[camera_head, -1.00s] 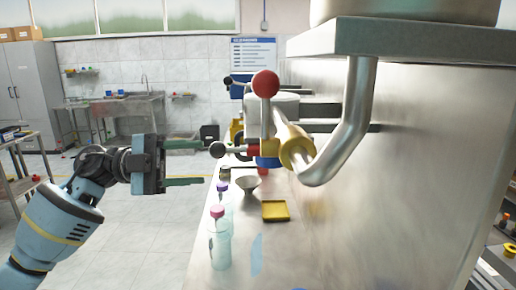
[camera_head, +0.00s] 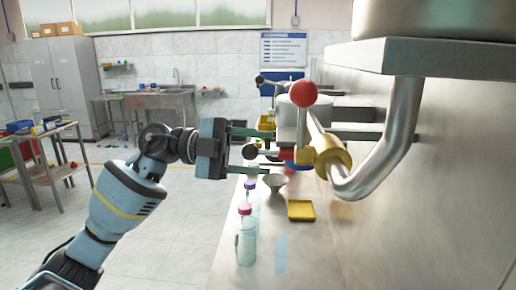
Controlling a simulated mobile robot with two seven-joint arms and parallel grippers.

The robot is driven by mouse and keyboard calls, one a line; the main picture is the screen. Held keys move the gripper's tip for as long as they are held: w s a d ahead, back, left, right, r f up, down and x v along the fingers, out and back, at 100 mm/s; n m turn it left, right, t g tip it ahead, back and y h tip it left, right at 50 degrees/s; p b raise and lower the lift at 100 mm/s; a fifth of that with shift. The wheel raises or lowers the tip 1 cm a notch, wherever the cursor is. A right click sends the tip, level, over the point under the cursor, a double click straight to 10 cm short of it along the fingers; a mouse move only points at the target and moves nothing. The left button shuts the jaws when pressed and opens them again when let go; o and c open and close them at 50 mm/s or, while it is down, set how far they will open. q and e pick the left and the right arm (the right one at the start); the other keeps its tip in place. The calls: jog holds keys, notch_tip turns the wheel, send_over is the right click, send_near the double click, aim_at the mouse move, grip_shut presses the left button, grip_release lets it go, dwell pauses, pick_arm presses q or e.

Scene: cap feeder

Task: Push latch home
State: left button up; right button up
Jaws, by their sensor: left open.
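The cap feeder mechanism stands over the bench, with an upright lever topped by a red ball (camera_head: 302,93) and a sideways lever ending in a black ball (camera_head: 250,151). Which part is the latch I cannot tell for certain. A brass-coloured collar (camera_head: 334,163) sits on the bent steel pipe (camera_head: 396,140) beside them. My left gripper (camera_head: 264,151) is open, its two green fingers pointing right, one above and one below the black ball in the picture. Whether they touch it I cannot tell. My right gripper is out of view.
On the steel bench (camera_head: 325,255) stand a bottle with a pink cap (camera_head: 246,240), a small grey funnel-shaped bowl (camera_head: 275,182) and a yellow tray (camera_head: 301,210). A steel wall (camera_head: 450,180) closes the right side.

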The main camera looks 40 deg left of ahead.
pick_arm(q)
jog(key=shift+w+d, duration=0.15)
jog(key=shift+d, duration=0.25)
jog(key=shift+c, duration=0.2)
grip_shut()
jog(key=shift+w+a+p, duration=0.6)
jog(key=shift+w+p, duration=0.05)
jog(key=shift+w, duration=0.2)
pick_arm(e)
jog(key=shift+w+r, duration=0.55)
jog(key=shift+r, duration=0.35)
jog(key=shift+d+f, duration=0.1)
